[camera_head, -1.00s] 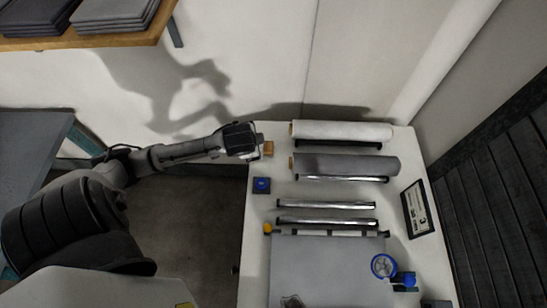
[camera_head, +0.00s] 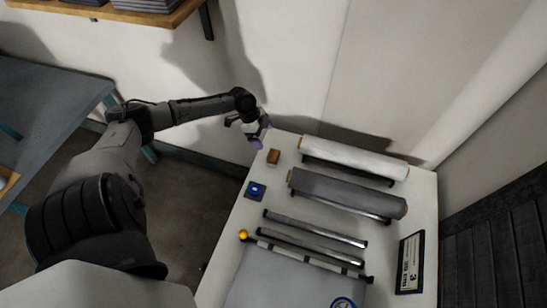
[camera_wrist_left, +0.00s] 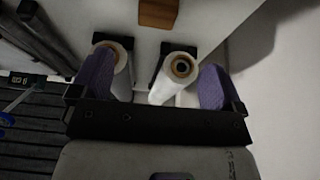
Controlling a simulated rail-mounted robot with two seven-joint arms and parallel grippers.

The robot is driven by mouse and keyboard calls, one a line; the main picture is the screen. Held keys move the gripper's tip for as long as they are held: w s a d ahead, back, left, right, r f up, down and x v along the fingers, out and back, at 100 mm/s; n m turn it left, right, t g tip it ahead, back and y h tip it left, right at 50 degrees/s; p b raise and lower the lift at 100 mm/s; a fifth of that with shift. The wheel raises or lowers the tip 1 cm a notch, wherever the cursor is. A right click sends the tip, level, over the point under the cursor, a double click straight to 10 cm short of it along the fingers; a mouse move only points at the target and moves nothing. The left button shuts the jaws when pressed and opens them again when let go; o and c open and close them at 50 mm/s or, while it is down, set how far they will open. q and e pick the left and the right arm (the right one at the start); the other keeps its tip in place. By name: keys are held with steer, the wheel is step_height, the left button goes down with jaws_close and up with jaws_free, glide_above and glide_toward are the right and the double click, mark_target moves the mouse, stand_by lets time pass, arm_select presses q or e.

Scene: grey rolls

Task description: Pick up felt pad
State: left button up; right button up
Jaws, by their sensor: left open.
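I cannot tell for sure which thing is the felt pad. A small brown block (camera_head: 273,156) lies near the table's back left corner; it is also at the top of the left wrist view (camera_wrist_left: 158,13). My left gripper (camera_head: 248,135) is open, its purple fingertips at the table's back left corner, apart from the block and to its upper left in the head view. In the left wrist view the spread fingers (camera_wrist_left: 155,88) have two rolls visible between them, with nothing seen held. My right gripper is not in view.
A white roll (camera_head: 355,157) and a grey roll (camera_head: 348,193) lie across the table. Several metal bars (camera_head: 315,228), a blue button box (camera_head: 256,191), an orange ball (camera_head: 243,235) and a framed sign (camera_head: 410,262) are nearby. A wooden shelf (camera_head: 150,17) is upper left.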

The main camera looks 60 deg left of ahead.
mark_target(273, 154)
arm_select(q)
steer(key=x, duration=0.6)
steer(key=shift+w+d+f, duration=0.15)
steer(key=shift+d+f, duration=0.05)
steer(key=shift+f, duration=0.1)
steer(key=shift+s+b+x, duration=0.1)
steer(key=shift+b+x, duration=0.05)
steer(key=shift+x, duration=1.2)
steer(key=shift+s+b+x, duration=0.15)
steer(key=shift+x, duration=1.15)
steer(key=shift+f, duration=0.1)
steer(key=c, duration=1)
